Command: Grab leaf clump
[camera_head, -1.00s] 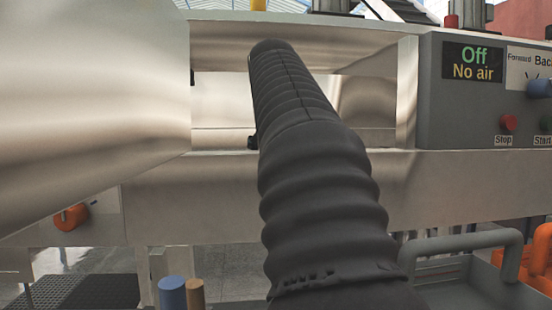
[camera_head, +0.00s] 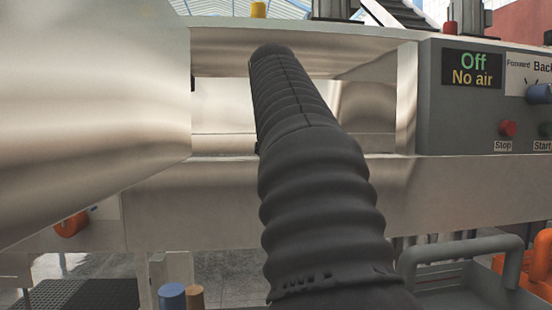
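No leaf clump can be made out in this view. My arm, in a dark ribbed sleeve, runs from the bottom centre up to an opening in the metal machine (camera_head: 450,185). Its far end is at the opening (camera_head: 365,115), and my gripper is hidden behind the sleeve. Whether it holds anything cannot be seen.
A big metal panel (camera_head: 90,110) stands close on the left. A grey tray (camera_head: 440,281) lies lower right, near orange parts (camera_head: 541,255).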

